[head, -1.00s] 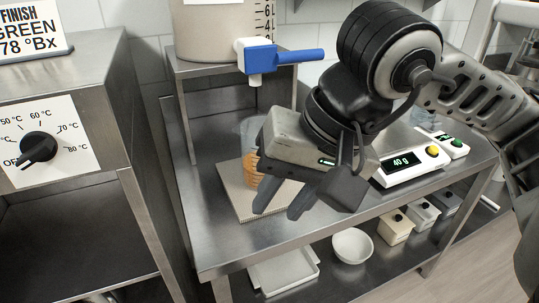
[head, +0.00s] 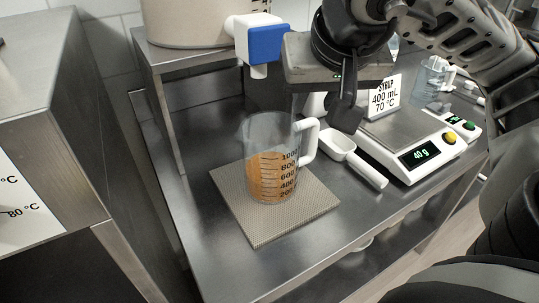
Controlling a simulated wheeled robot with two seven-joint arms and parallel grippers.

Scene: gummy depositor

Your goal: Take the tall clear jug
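A tall clear jug (head: 268,160) with black graduation marks and a white handle stands upright on a square textured mat (head: 240,225), partly filled with orange liquid. It is below and in front of the tap. My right gripper (head: 315,95) is above and behind the jug's handle, to the right of the tap, and appears apart from the jug. My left gripper is not in view.
The tap has a blue handle (head: 265,44) under a large vessel (head: 195,20). A white scoop (head: 345,152) and a scale (head: 400,140) reading 40 g stand right of the jug. Behind them are a syrup sign (head: 383,97) and another clear jug (head: 432,82). The front of the table is clear.

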